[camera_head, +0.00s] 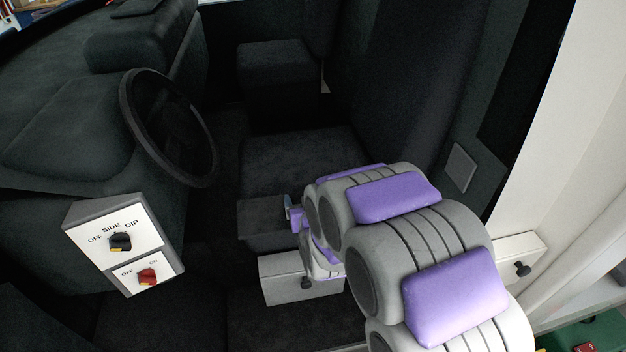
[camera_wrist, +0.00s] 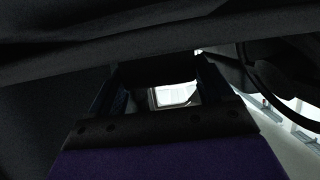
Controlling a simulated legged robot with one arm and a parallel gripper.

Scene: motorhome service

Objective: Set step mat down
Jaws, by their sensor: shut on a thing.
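My gripper (camera_wrist: 162,72) shows in the wrist view, with dark fingers on either side of a dark piece that I take to be held between them. This is most likely part of the step mat, but its outline is lost in the dark. In the head view my arm reaches down into the cab, and its end (camera_head: 293,214) is mostly hidden by its own links. A dark, flat-sided piece (camera_head: 265,222) lies beside the arm's end, in front of the seat. I cannot tell whether it is the mat or part of the seat.
The steering wheel (camera_head: 168,128) and a white switch box (camera_head: 122,246) are to the left. The driver's seat (camera_head: 300,160) is behind the arm's end. A grey box (camera_head: 290,282) is below it. A cream box with a black knob (camera_head: 522,268) is at right.

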